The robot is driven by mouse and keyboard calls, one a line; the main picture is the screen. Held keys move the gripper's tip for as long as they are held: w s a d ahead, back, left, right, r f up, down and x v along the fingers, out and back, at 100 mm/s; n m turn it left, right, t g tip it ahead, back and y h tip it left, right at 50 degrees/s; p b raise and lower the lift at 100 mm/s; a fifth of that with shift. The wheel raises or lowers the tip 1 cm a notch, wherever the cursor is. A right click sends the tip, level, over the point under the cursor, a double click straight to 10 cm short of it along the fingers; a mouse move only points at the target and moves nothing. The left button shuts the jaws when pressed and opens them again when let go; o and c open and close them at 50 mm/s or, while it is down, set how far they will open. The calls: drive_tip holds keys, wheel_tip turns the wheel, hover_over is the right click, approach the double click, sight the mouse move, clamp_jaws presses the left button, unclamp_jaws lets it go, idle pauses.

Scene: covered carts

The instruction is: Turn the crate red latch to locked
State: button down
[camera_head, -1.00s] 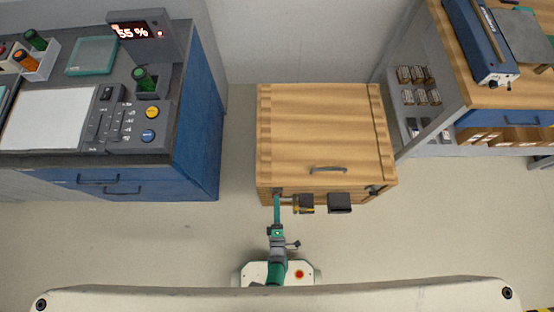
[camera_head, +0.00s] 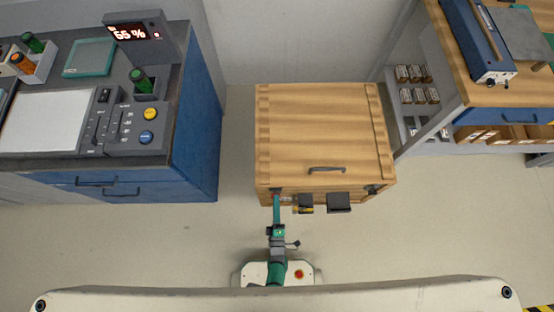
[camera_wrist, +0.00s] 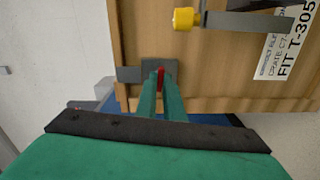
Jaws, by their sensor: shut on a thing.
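The wooden crate (camera_head: 318,130) stands on the floor in the middle of the head view, lid down. My gripper (camera_wrist: 160,82) is at the left end of its front face. In the wrist view the red latch (camera_wrist: 161,77) shows as a narrow red strip between my green fingertips, in front of a dark grey plate (camera_wrist: 130,74). The fingers are shut on the latch and hide most of it. In the head view my arm reaches forward to this front left corner, and the gripper (camera_head: 277,199) covers the latch there.
Two dark fittings (camera_head: 339,202) stick out from the crate front, right of my gripper. A yellow-ended part (camera_wrist: 183,18) and a white label (camera_wrist: 285,40) show in the wrist view. A blue cabinet (camera_head: 190,150) stands left, a wooden workbench (camera_head: 515,95) right.

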drive_tip(key=shift+a+m, duration=0.15)
drive_tip(key=shift+m, duration=6.95)
drive_tip(key=shift+r, duration=0.1)
drive_tip(key=c, duration=1.9)
unclamp_jaws()
drive_tip(key=shift+o, duration=0.2)
